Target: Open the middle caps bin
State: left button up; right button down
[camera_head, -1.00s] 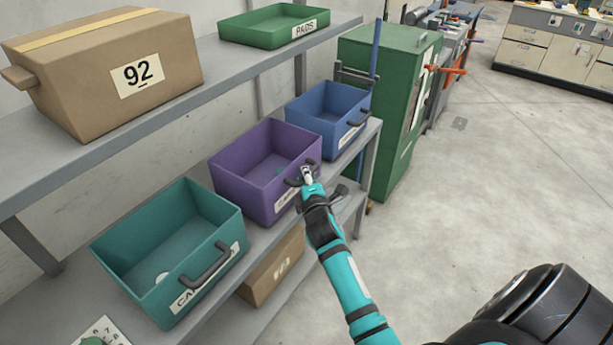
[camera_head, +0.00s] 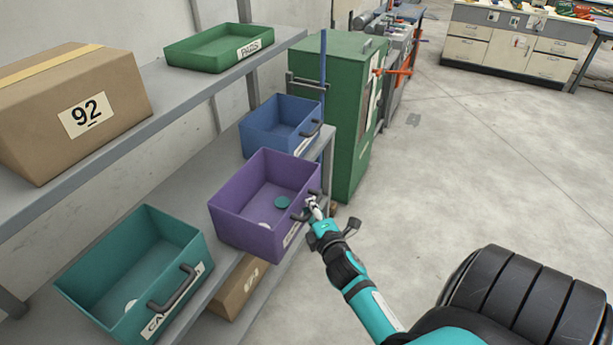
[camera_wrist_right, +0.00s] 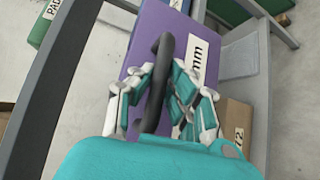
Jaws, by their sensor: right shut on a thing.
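The middle caps bin is the purple bin (camera_head: 232,225) on the middle shelf, between a teal bin (camera_head: 95,285) and a blue bin (camera_head: 262,135). It sticks out past the shelf's front edge, and a teal cap and a white cap show inside. My right gripper (camera_head: 313,207) is shut on the black handle of the purple bin. In the right wrist view the handle (camera_wrist_right: 160,85) runs between the fingers of the gripper (camera_wrist_right: 165,95), with the purple front (camera_wrist_right: 165,38) behind. My left gripper is not in view.
A cardboard box marked 92 (camera_head: 125,100) and a green PADS tray (camera_head: 225,48) sit on the upper shelf. A green cabinet (camera_head: 345,150) stands past the shelf's end. Another cardboard box (camera_head: 238,288) is below. The floor (camera_head: 480,170) at right is open.

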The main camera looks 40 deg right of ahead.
jog(key=c, duration=1.3)
grip_release()
jog(key=shift+r, duration=0.15)
jog(key=shift+s+a, duration=0.1)
jog(key=shift+s+a, duration=0.1)
jog(key=shift+s, duration=0.2)
jog(key=v, duration=1.1)
